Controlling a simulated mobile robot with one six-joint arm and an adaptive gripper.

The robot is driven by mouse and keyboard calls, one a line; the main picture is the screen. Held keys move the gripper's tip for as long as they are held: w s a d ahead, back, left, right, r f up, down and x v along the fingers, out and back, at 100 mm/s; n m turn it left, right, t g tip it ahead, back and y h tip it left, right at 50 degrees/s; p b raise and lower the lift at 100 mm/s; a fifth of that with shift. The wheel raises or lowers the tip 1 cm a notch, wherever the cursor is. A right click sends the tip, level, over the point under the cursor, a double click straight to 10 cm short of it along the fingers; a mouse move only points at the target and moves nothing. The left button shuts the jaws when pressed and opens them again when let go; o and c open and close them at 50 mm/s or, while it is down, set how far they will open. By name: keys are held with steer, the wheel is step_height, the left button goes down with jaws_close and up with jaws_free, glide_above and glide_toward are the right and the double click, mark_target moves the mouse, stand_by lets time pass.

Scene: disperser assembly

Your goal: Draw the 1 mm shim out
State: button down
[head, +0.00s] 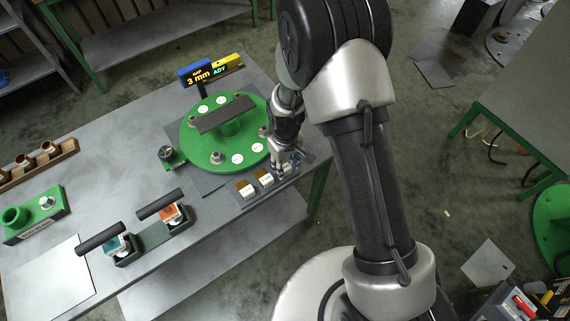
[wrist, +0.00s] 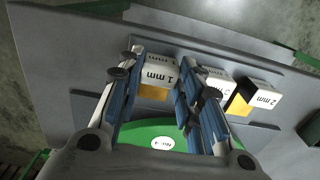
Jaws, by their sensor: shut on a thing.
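The 1 mm shim (wrist: 158,74) is a small block with a white labelled face and a yellow-brown lower part. In the wrist view it sits between the two blue-sided fingers of my gripper (wrist: 160,58), which is shut on it. In the head view my gripper (head: 281,166) is at the right end of a row of shim blocks, and its fingers mostly hide the held one. Two other blocks stand beside it: a middle block (wrist: 217,82) with a partly hidden label and a 2 mm block (wrist: 262,97). I cannot tell whether the held shim is clear of the rack (head: 246,203).
A green round disperser plate (head: 190,140) with a dark bar stands just behind the rack. A display (head: 197,75) reads "GAP 3 mm". Two black-handled tools (head: 101,238) (head: 160,204) stand in a holder to the left. The table's right edge is close to my gripper.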

mark_target(286, 168)
steer(key=c, duration=1.4)
jaws_free()
steer(key=shift+s+d, duration=0.15)
steer(key=shift+s, duration=0.1)
steer(key=shift+w, duration=0.1)
steer(key=shift+r, duration=0.1)
step_height(286, 168, up, 12)
